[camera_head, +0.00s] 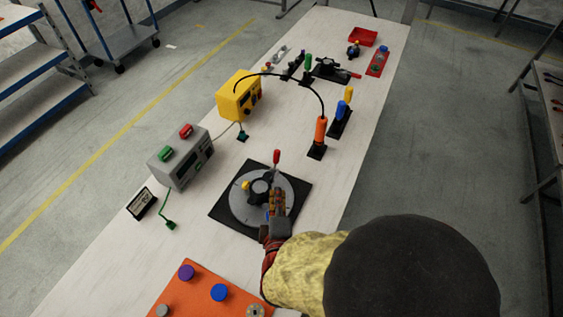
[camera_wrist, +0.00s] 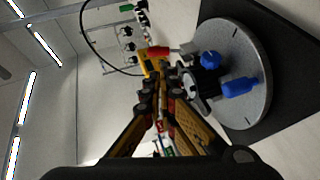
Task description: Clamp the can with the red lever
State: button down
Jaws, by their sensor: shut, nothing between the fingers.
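A grey round plate (camera_head: 240,208) lies on a black square base (camera_head: 293,210); the plate also shows in the wrist view (camera_wrist: 235,32). A small dark round part (camera_head: 260,188) sits at its middle; I cannot tell whether this is the can. The red lever (camera_head: 277,157) stands up at the plate's far side in the head view and points left in the wrist view (camera_wrist: 158,52). A blue handle (camera_wrist: 240,87) and blue knob (camera_wrist: 209,60) show in the wrist view. My gripper (camera_head: 277,192) is shut and empty near the dark part, below the red lever in the picture.
A grey box (camera_head: 181,158) with red and green buttons and a yellow box (camera_head: 239,96) stand to the left. Beyond are an orange cylinder (camera_head: 320,130) and a black cable. An orange board (camera_head: 193,292) with coloured knobs lies in front.

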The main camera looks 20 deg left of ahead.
aim_at(276, 159)
jog(key=b+x, duration=0.4)
jog(key=x, duration=0.8)
jog(key=shift+w+a+f+b, duration=0.15)
jog(key=shift+w+f+b, duration=0.15)
jog(key=shift+b, duration=0.1)
jog(key=shift+w+a, duration=0.3)
jog(key=shift+w, duration=0.25)
jog(key=shift+r, duration=0.1)
jog(key=shift+w+r+p, duration=0.1)
jog(key=shift+p, duration=0.45)
jog(key=shift+g, duration=0.3)
jog(key=shift+w, duration=0.1)
jog(key=shift+p, duration=0.35)
